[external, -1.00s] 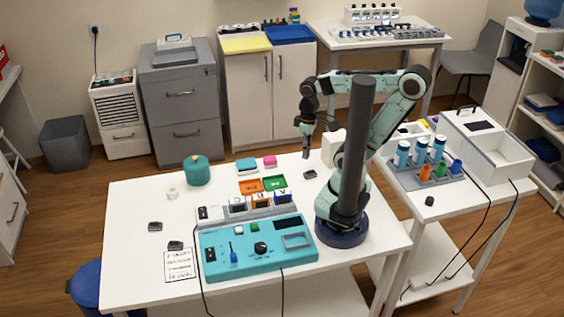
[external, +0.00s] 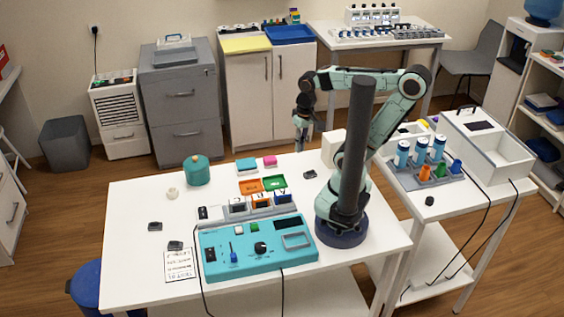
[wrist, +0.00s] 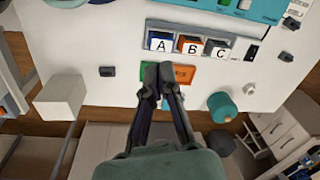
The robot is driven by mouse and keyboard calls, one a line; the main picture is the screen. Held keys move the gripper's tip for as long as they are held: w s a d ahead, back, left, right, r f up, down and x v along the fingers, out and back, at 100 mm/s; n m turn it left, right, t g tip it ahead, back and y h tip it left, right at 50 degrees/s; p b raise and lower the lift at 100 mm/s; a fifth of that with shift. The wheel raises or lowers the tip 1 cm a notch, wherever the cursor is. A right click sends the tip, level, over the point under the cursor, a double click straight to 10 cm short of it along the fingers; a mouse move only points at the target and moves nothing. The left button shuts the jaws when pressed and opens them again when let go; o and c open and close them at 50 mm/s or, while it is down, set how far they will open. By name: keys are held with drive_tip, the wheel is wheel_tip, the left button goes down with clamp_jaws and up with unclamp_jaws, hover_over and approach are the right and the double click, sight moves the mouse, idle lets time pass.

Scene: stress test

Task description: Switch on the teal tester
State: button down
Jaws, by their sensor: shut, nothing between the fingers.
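The teal tester (external: 218,268) lies flat near the table's front edge in the external view. It has a black switch (external: 210,254) at its left, a blue lever (external: 233,256), a green button (external: 254,227), a black knob (external: 260,248) and a framed window (external: 296,240). Only part of the tester (wrist: 258,8) shows at the top of the wrist view. In the wrist view, my gripper's (wrist: 158,70) fingers are together and empty.
A grey rack (wrist: 202,28) with blocks A, B and C stands behind the tester. Orange (external: 250,186) and green (external: 274,182) trays, a teal jar (external: 196,171) and a card (external: 180,265) are on the table. A dark post (external: 355,150) stands before my arm.

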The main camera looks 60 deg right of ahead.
drive_tip(key=w+a+r+m+t+y, duration=0.1)
drive_tip(key=w+a+r+m, duration=0.1)
drive_tip(key=w+a+m, duration=0.35)
drive_tip(key=w+a+r+m, duration=0.3)
drive_tip(key=w+a, duration=0.4)
drive_tip(key=w, duration=0.4)
drive_tip(key=n+g, duration=0.3)
drive_tip(key=n, duration=0.1)
hover_over(211, 256)
drive_tip(key=w+d, duration=0.2)
wheel_tip(211, 256, down, 12)
drive_tip(key=shift+s+a+r, duration=0.15)
drive_tip(key=f, duration=0.4)
drive_tip(key=s+a+f, duration=0.1)
drive_tip(key=f, duration=0.9)
drive_tip(key=shift+s+a, duration=0.15)
drive_tip(key=shift+s, duration=0.05)
